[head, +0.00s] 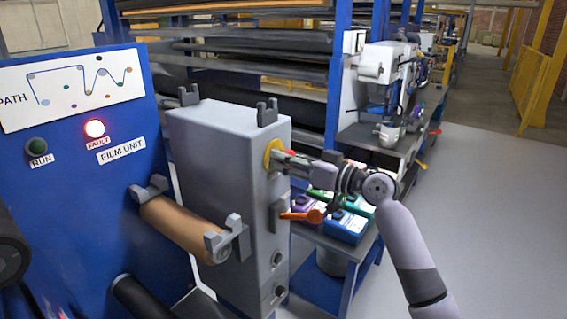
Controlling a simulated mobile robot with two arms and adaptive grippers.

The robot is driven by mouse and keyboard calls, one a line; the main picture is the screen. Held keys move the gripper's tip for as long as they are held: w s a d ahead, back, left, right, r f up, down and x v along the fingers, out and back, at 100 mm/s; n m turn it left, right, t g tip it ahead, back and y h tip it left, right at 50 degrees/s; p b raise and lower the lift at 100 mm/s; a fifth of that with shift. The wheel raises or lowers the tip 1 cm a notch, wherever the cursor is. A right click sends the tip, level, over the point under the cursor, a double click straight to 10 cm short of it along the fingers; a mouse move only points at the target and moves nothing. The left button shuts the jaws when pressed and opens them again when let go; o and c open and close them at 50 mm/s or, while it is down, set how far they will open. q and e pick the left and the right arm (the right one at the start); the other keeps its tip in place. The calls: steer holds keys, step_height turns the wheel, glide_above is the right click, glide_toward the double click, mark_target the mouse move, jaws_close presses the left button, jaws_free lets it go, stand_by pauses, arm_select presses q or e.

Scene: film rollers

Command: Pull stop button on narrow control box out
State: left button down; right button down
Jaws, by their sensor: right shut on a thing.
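The narrow control box (215,150) is the tall grey box in the middle of the head view. Its stop button is on the narrow right face, with a yellow round backing (270,152) whose left part shows. A bit of red shows at the gripper's fingers. My right gripper (284,161) reaches in from the right and is shut on the stop button. The fingers hide most of the button, so I cannot tell how far out it stands. My left gripper is not in view.
An orange-handled lever (304,215) sticks out below the gripper. A brown roller (180,228) sits on brackets at the box's front left. Left is a blue panel (65,200) with a lit fault lamp (95,128). Colourful boxes (343,226) lie on a bench behind my arm. Open floor lies right.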

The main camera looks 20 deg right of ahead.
steer(key=shift+f, duration=0.1)
steer(key=c, duration=1.4)
jaws_free()
steer(key=shift+c, duration=0.2)
steer(key=o, duration=0.4)
steer(key=shift+s+d, duration=0.25)
steer(key=shift+o, duration=0.3)
steer(key=shift+w+a, duration=0.1)
steer(key=v, duration=1.2)
